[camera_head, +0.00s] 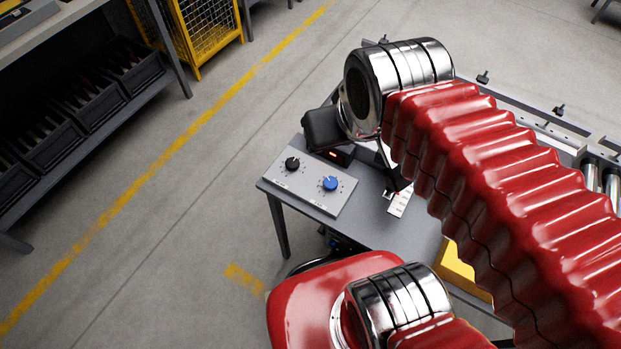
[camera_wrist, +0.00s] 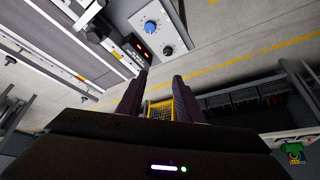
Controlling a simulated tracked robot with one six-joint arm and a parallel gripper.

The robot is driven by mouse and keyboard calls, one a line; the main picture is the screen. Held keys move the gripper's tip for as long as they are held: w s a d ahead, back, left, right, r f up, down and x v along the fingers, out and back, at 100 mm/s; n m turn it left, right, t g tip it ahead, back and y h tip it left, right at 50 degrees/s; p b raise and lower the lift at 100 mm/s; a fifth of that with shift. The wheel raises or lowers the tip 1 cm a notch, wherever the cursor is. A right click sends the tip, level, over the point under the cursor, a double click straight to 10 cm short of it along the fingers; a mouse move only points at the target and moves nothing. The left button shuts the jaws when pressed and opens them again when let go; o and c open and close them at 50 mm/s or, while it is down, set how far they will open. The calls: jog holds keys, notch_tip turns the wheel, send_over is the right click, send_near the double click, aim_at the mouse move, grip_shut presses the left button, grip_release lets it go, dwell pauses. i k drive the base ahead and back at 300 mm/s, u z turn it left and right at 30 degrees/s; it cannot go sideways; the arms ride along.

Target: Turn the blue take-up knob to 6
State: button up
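The blue take-up knob (camera_head: 330,183) sits on a light grey control panel (camera_head: 309,190) on a grey table. It also shows in the wrist view (camera_wrist: 151,27), with a ring of scale marks around it. Its pointer and the scale numbers are too small to read. My gripper (camera_wrist: 162,80) is open and empty, its two dark fingers apart. The fingers are clear of the panel and do not touch the knob. In the head view my arm hides the fingertips.
A black knob (camera_head: 292,163) sits beside the blue one. A small display (camera_head: 341,155) with orange-red digits stands behind the panel. A white marked plate (camera_head: 400,201) and a yellow block (camera_head: 461,270) are on the table's right. A roller conveyor (camera_head: 594,178) lies beyond. Floor left of the table is clear.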

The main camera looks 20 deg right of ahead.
aim_at(330, 184)
jog(key=k, duration=1.35)
jog(key=u, duration=0.15)
jog(key=i, duration=0.65)
jog(key=u, duration=0.9)
jog(key=i, duration=1)
jog(key=u, duration=0.5)
